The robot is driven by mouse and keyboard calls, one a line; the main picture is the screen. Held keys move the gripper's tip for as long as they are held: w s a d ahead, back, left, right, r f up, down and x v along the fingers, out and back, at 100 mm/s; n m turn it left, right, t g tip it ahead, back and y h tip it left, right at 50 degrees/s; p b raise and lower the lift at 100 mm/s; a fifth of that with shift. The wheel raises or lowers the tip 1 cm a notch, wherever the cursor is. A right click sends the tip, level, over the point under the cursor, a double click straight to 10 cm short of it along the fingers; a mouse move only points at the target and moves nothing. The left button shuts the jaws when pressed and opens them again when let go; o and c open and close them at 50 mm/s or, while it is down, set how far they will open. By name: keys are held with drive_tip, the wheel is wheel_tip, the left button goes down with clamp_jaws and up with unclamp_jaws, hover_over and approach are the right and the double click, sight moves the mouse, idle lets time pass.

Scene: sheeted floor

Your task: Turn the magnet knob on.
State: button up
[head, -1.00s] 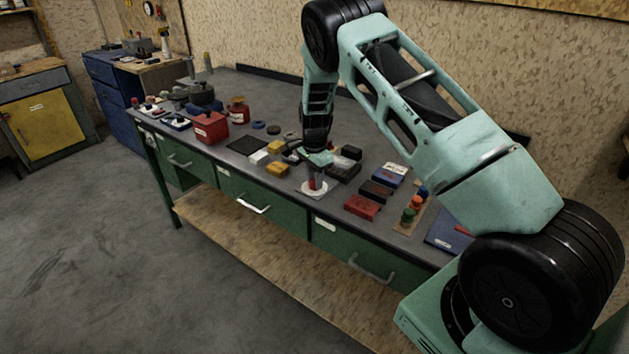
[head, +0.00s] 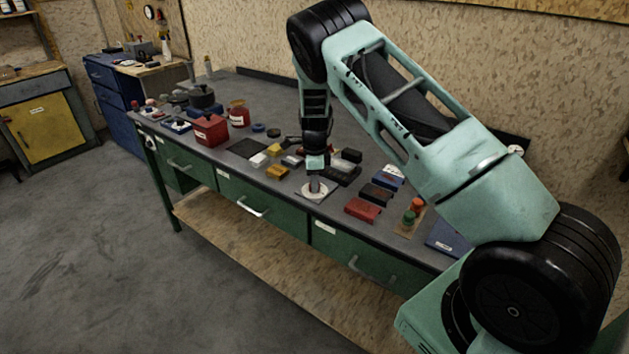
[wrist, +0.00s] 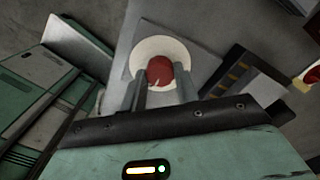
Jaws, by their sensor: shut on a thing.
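The magnet knob (wrist: 159,68) is red and round, on a white disc (wrist: 150,46) set on a grey plate (wrist: 125,35). My gripper (wrist: 160,80) points down over it, with one finger on each side, shut on the knob. In the head view the white disc (head: 305,195) shows near the front edge of the workbench, under my gripper (head: 315,186). The knob is mostly hidden there by the fingers. I cannot read its setting.
The workbench (head: 275,95) is crowded. A red block (head: 362,210) and dark blocks lie to the right of the knob, a yellow block (head: 277,171) to the left. A red box (head: 210,130) stands farther left. Green drawers (head: 270,205) are below.

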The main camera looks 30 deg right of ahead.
idle(0.4)
drive_tip(key=o, duration=1)
drive_tip(key=shift+r, duration=0.1)
wheel_tip(320, 180, up, 17)
drive_tip(key=b, duration=0.3)
drive_tip(key=shift+r, duration=0.15)
